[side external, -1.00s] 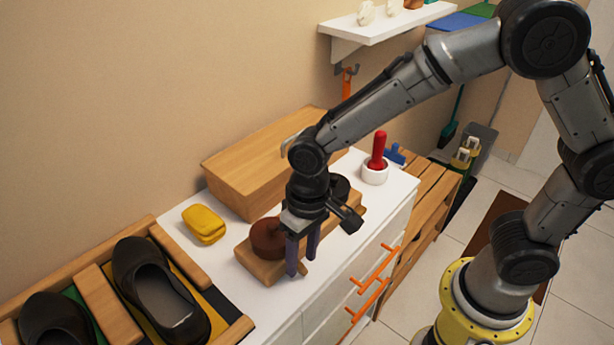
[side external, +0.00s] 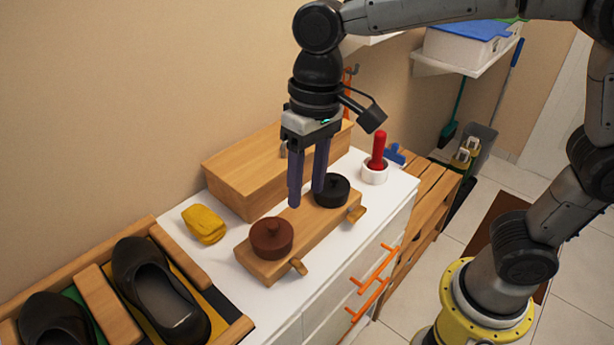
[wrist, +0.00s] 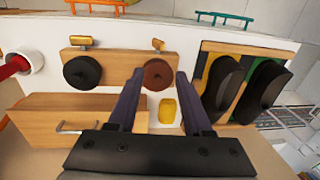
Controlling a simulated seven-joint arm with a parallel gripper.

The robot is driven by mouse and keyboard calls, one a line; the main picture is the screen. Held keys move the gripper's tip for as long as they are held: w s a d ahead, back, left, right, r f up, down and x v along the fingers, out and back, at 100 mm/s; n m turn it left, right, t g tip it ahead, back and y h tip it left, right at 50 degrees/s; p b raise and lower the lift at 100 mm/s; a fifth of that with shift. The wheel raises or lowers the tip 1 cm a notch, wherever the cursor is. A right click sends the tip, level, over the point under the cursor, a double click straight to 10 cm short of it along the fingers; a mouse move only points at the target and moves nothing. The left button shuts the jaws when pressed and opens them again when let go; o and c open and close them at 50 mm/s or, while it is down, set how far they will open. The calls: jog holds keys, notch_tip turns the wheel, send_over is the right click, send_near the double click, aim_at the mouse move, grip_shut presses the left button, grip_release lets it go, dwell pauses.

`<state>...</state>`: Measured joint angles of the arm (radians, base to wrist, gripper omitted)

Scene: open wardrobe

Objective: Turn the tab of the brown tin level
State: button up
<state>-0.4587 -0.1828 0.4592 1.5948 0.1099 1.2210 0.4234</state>
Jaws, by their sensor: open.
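The brown tin (side external: 271,238) is round, with a knob on top, and sits at the near-left end of a wooden block (side external: 300,232). Its small wooden tab (side external: 298,267) sticks out from the block's front side. In the wrist view the brown tin (wrist: 158,74) shows between my fingertips, and its tab (wrist: 158,45) looks slanted. A black tin (side external: 331,190) sits at the block's other end; its tab (wrist: 80,42) looks level in the wrist view. My gripper (side external: 307,198) is open and empty, pointing down above the block, apart from both tins.
A wooden box (side external: 250,168) with a handle stands behind the block. A yellow bundle (side external: 204,224) lies to the left, beside a shoe rack (side external: 105,290). A red-handled thing in a white cup (side external: 375,172) stands to the right. The white top (side external: 320,278) is clear in front.

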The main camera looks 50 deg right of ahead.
jog(key=shift+r, duration=0.4)
jog(key=t+h, duration=0.5)
send_near(300, 266)
jog(key=shift+n, duration=0.4)
jog(key=x, duration=1.2)
jog(key=shift+c, duration=0.2)
grip_shut()
